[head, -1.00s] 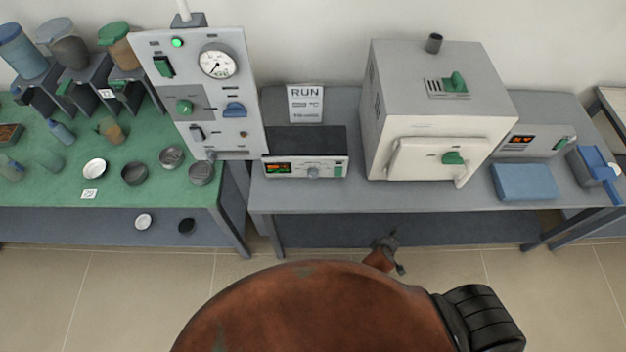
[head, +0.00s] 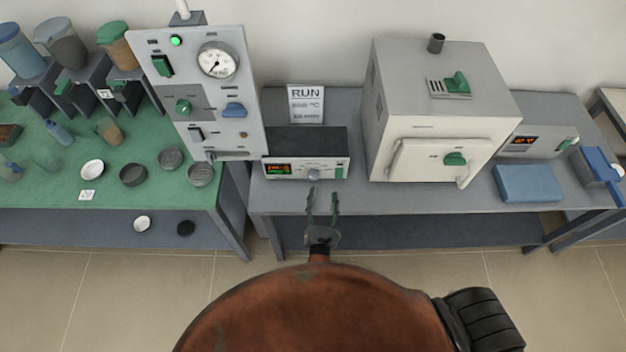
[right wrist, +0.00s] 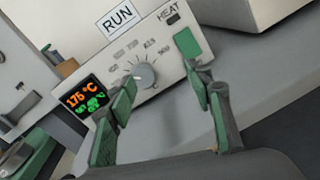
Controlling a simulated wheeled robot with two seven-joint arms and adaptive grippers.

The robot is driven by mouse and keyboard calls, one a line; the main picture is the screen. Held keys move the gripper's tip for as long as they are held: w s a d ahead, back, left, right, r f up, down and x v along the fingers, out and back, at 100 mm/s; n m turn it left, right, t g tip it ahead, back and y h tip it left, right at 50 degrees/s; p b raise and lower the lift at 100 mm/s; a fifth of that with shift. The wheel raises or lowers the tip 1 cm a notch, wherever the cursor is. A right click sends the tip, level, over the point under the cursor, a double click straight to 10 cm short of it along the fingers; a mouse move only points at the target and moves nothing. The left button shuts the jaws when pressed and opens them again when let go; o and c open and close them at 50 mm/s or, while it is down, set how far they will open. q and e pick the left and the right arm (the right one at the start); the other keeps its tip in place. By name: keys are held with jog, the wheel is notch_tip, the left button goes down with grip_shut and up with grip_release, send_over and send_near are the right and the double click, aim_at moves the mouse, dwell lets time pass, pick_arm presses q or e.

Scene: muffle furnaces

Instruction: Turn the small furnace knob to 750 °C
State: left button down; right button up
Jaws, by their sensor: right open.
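The small furnace controller (head: 306,168) is a low box with a dark top on the grey bench. Its grey round knob (head: 313,173) is on the front face and shows larger in the right wrist view (right wrist: 145,76), with a printed scale around it. Its display (right wrist: 86,98) reads 175 °C in orange, with smaller green digits below. My right gripper (head: 322,192) is open and empty, in front of the controller and short of the knob. In the right wrist view its green-padded fingers (right wrist: 165,95) stand apart, below and to either side of the knob. My left gripper is not in view.
A white furnace (head: 432,130) with a green-handled door stands to the right of the controller. A gauge panel (head: 205,100) stands to its left. A RUN card (head: 306,104) is behind it. A green rocker marked HEAT (right wrist: 187,42) is right of the knob.

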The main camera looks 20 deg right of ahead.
aim_at(313, 178)
jog(key=a, duration=0.1)
jog(key=a+n, duration=0.1)
jog(key=w+a+n+y, duration=0.1)
jog(key=shift+f+t, duration=0.3)
jog(key=x, duration=0.5)
jog(key=shift+w, duration=0.4)
jog(key=shift+x, duration=0.75)
jog(key=shift+d, duration=0.1)
jog(key=shift+c, duration=0.3)
jog(key=shift+f, duration=0.1)
jog(key=c, duration=1.1)
